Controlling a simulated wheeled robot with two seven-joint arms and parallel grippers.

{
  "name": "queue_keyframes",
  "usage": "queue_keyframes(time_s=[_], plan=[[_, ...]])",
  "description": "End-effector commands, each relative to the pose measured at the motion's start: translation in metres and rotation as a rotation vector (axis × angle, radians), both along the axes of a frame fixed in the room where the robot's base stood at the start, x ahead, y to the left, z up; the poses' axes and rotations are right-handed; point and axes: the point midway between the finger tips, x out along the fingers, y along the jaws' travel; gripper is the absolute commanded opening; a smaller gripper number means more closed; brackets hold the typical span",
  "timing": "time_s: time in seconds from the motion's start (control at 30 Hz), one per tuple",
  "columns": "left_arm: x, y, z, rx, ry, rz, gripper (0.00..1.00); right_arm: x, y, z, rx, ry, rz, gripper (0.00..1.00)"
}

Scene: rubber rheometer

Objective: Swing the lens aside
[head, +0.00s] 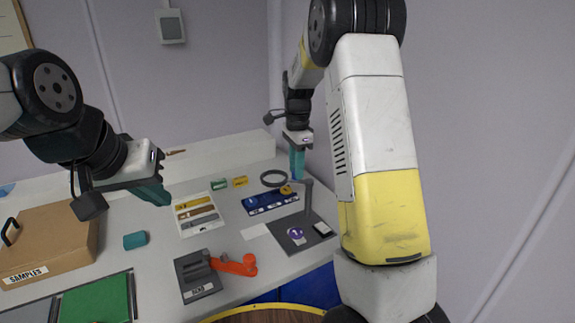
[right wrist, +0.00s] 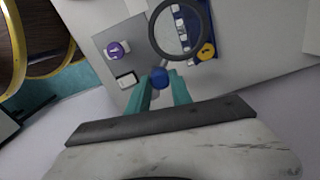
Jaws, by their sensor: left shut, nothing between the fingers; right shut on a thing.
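The lens is a dark ring (head: 274,178) on a short arm from a grey post (head: 308,196), which stands on a dark base plate (head: 288,241). In the right wrist view, the ring (right wrist: 154,36) hangs over part of a blue holder. My right gripper (head: 297,176) points down beside the lens arm. In the right wrist view, its teal fingers are on either side of a blue knob (right wrist: 159,78) near the lens arm, and it is shut on this knob. My left gripper (head: 157,195) is shut and empty, above the table at left, away from the lens.
A blue holder (head: 262,207) with a yellow knob lies behind the base. A purple disc (head: 295,233) and a small white-framed block (head: 322,229) sit on the base. A tray of strips (head: 184,229), an orange-handled device (head: 235,265) and a samples box (head: 50,240) stand to the left.

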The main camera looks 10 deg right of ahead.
Motion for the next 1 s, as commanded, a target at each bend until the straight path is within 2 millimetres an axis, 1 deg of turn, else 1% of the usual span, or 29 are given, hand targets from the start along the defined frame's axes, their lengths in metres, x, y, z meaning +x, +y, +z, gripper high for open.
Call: queue_keyframes(time_s=[0.3,0.73,0.77,0.8,0.87,1.0], plan=[[0.0,0.0,0.0,0.0,0.0,0.0,0.0,0.0043,-0.0011,0.0014,0.0,-0.004,-0.083,0.0],[0.0,0.0,0.0,0.0,0.0,0.0,0.0,0.0046,-0.0014,0.0014,0.001,-0.005,-0.092,0.0],[0.0,0.0,0.0,0.0,0.0,0.0,0.0,0.0046,-0.0014,0.0014,0.001,-0.005,-0.092,0.28],[0.0,0.0,0.0,0.0,0.0,0.0,0.0,0.0046,-0.0014,0.0014,0.001,-0.005,-0.092,0.36],[0.0,0.0,0.0,0.0,0.0,0.0,0.0,0.0044,-0.0013,0.0012,0.001,-0.004,-0.092,0.48],[0.0,0.0,0.0,0.0,0.0,0.0,0.0,0.004,-0.0014,0.0007,0.0,-0.002,-0.092,0.48]])
